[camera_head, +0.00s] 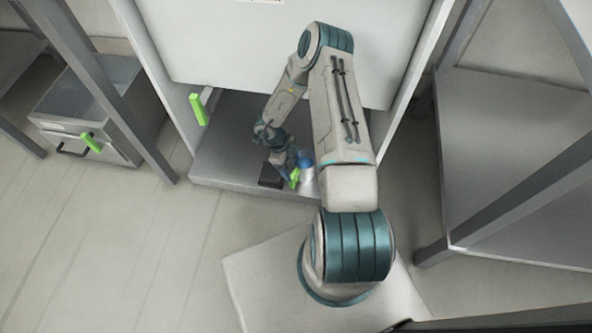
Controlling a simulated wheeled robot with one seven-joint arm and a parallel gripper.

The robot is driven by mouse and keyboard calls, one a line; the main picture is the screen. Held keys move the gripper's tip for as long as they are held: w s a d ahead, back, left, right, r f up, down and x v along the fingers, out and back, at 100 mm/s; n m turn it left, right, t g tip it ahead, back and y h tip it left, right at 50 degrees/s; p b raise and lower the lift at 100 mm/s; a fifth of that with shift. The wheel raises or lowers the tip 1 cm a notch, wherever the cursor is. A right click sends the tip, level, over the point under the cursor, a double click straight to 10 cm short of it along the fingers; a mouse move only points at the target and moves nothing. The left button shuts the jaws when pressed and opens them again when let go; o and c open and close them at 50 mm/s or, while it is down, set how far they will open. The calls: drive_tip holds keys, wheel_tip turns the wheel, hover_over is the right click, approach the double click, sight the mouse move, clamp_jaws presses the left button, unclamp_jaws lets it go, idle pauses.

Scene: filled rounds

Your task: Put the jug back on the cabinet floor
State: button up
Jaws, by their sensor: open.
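The jug (307,174) is a small pale grey vessel with a blue top, near the front edge of the cabinet floor (225,160). A green piece (294,179), seemingly its handle, is on its left side. The jug looks upright; whether its base touches the floor is hard to tell. My gripper (289,170) is open, low inside the cabinet, just left of the jug at the green piece. My arm hides part of the cabinet floor to the right, and the fingertips are small and partly hidden.
A dark flat item (270,176) lies or hangs by my gripper. A drawer unit (90,110) with another green handle is left; a grey table (510,150) is right. Cabinet floor left of my gripper is clear.

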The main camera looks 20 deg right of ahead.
drive_tip(key=p+v, duration=0.1)
drive_tip(key=v, duration=0.3)
drive_tip(key=shift+a+r, duration=0.1)
drive_tip(key=shift+r, duration=0.1)
idle(0.3)
